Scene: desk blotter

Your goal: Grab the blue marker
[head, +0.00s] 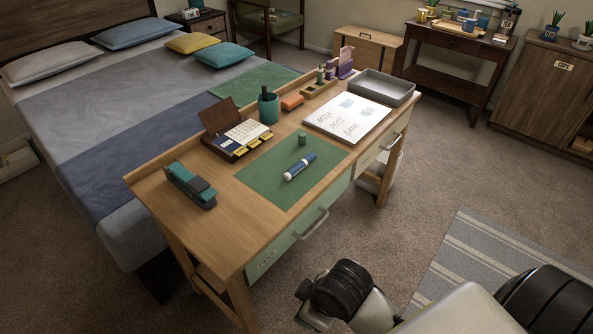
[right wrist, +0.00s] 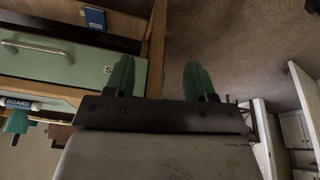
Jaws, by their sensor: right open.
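The blue marker (head: 299,167) lies on the green blotter (head: 265,178) on the desk in the head view, blue with a white band. A blue and white piece lettered "BOARD" (right wrist: 20,104), which looks like the marker, shows at the left edge of the right wrist view. My right gripper (right wrist: 157,76) is open, its two green fingers apart with nothing between them. It is off the desk's drawer side, apart from the marker. In the head view my right arm is at the bottom right, and its fingers cannot be made out. My left gripper is in neither view.
A stapler-like teal object (head: 190,185), a card box (head: 238,139), a pen cup (head: 268,107) and a whiteboard (head: 347,117) surround the blotter. Drawer handles (head: 312,224) stick out at the desk's front.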

